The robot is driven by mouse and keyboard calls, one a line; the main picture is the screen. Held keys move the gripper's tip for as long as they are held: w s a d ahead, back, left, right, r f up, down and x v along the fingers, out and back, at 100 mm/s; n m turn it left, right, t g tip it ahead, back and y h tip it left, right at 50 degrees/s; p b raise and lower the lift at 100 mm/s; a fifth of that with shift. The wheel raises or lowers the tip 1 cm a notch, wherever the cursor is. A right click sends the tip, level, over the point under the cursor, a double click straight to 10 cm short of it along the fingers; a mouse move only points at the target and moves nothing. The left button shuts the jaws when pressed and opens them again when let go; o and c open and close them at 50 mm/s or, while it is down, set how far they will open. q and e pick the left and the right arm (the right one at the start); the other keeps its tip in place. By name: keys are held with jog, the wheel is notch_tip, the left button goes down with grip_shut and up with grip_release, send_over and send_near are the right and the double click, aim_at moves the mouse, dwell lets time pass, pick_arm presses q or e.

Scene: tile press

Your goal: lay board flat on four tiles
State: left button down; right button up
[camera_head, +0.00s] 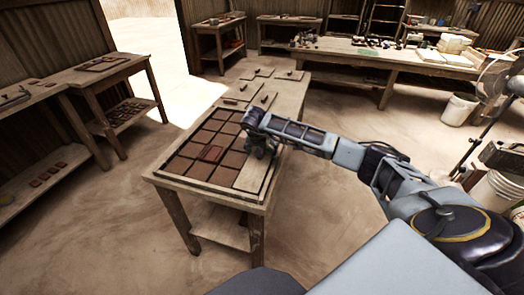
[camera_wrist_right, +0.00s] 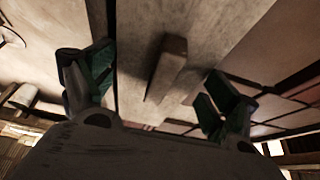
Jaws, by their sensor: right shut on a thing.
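The pale wooden board (camera_head: 252,178) lies over the right side of a grid of brown tiles (camera_head: 196,150) on the table. My right gripper (camera_head: 262,150) is over it. In the right wrist view the board (camera_wrist_right: 200,35) with its raised handle block (camera_wrist_right: 167,68) shows between the two fingers of my right gripper (camera_wrist_right: 158,95). My left gripper is not in view.
Several similar boards with handles (camera_head: 258,72) lie on the far part of the table. One tile (camera_head: 211,153) is redder than its neighbours. Side tables (camera_head: 110,72) stand at the left and a long workbench (camera_head: 380,55) at the back. A white bucket (camera_head: 459,110) stands at the right.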

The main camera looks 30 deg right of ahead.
jog(key=shift+s+a+f, duration=0.2)
jog(key=shift+s+f, duration=0.05)
jog(key=shift+f, duration=0.4)
jog(key=o, duration=0.8)
jog(key=shift+o, duration=1.4)
jog(key=shift+w+f, duration=0.1)
jog(key=shift+r, duration=0.5)
jog(key=v, duration=1.1)
jog(key=shift+r, duration=0.25)
jog(key=shift+d, duration=0.1)
notch_tip(320, 180, up, 7)
jog(key=p, duration=0.4)
jog(key=shift+p, duration=0.3)
